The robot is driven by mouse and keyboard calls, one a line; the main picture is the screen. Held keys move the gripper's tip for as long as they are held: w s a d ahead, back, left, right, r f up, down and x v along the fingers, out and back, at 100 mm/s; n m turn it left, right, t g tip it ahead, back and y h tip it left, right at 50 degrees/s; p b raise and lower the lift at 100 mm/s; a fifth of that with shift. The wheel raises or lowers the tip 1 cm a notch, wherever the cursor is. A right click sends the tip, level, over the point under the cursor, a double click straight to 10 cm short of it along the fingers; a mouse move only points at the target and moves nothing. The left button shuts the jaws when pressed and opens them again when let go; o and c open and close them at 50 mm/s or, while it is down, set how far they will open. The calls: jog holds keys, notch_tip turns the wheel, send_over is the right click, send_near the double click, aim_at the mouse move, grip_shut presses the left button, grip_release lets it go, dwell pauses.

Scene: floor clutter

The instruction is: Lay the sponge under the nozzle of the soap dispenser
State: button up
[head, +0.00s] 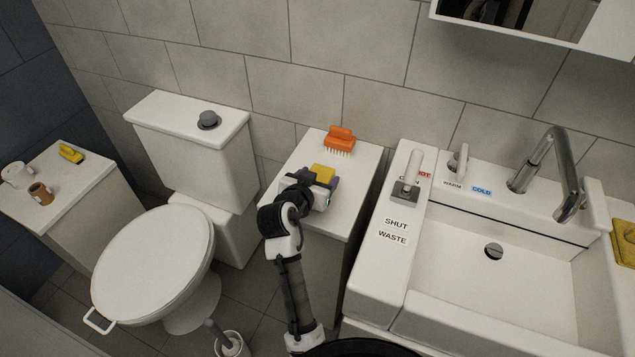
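A yellow block (322,172), likely the sponge, shows at the tip of my gripper (315,182), over the white cabinet top between toilet and basin. My arm reaches up to it from below, and the gripper's dark fingers hide the block's near side. I cannot tell whether the fingers are closed on the block or only around it, nor whether it rests on the cabinet top. I cannot make out a soap dispenser or its nozzle in this view.
An orange brush (340,139) stands behind the gripper. The basin (480,275) with tap (548,170) and waste lever (408,180) is right. A mustard-yellow item (624,243) is cut off at the right edge. The toilet (155,265) and a side cabinet (75,190) are left.

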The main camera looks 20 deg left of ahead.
jog(key=c, duration=0.7)
jog(key=shift+r, duration=0.1)
notch_tip(320, 180, up, 20)
jog(key=shift+f+b, duration=0.1)
jog(key=shift+b, duration=0.7)
